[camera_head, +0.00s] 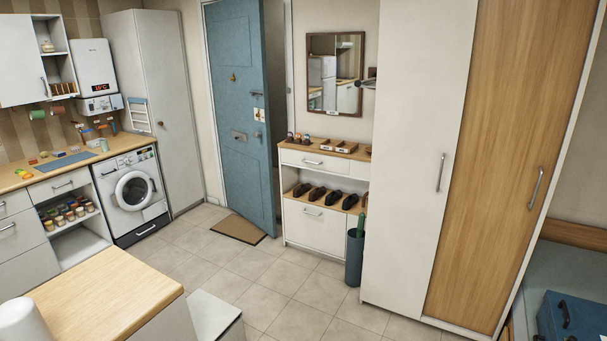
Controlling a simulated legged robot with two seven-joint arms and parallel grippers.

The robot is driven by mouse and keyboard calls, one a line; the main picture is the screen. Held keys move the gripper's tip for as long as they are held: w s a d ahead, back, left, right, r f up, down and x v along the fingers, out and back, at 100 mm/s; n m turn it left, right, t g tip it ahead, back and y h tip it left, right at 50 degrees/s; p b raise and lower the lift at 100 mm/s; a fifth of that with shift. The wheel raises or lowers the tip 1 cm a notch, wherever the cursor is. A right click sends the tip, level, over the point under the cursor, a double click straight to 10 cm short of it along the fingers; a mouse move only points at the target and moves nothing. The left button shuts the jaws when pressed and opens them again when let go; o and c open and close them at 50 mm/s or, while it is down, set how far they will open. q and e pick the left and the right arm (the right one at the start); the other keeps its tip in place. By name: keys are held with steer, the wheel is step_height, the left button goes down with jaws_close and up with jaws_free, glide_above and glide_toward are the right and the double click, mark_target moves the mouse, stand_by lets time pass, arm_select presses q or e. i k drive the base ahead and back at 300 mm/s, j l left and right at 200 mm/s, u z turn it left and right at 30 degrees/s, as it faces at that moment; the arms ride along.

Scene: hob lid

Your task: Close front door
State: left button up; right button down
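The front door (241,100) is a blue panelled door in the back wall, in the upper middle of the head view. It stands partly open, swung into the room, with its free edge on the right and a dark gap (277,90) beside that edge. It carries a small knocker, a letter slot and lock fittings near its right edge. Its lower edge is close to a brown doormat (238,229). Neither of my grippers is in view, and nothing touches the door.
A shoe cabinet (317,226) stands right of the door, with a dark bin (354,258) beside it. A tall wardrobe (408,160) fills the right. A wood-topped counter (105,300) is at front left. Tiled floor (275,285) lies open between them and the door.

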mark_target(234, 29)
steer(key=i+l+z, duration=0.25)
steer(key=i, duration=0.95)
steer(key=i+j+z, duration=0.25)
steer(key=i, duration=0.9)
